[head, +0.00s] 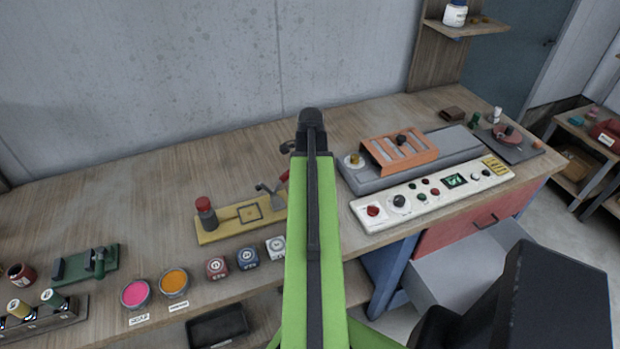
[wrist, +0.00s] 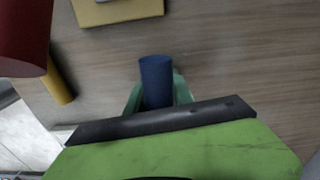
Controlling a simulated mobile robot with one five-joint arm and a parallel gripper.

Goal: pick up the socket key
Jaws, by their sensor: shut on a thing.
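In the wrist view a plain blue cylinder (wrist: 156,78) stands between the teal fingertips of my gripper (wrist: 157,92). The jaws are shut on it, one on each side. I take it for the handle of the socket key; its lower part is hidden behind the dark bar and green body of my gripper. In the head view my own green arm reaches over the workbench and hides the jaws and the held thing.
A yellow board (head: 226,228) with a red-topped post and a lever is left of my arm. A white control panel (head: 430,197) and an orange rack (head: 399,155) stand right. A red cylinder (wrist: 24,38) and a yellow rod (wrist: 59,85) are close by. An open drawer (head: 465,268) juts out.

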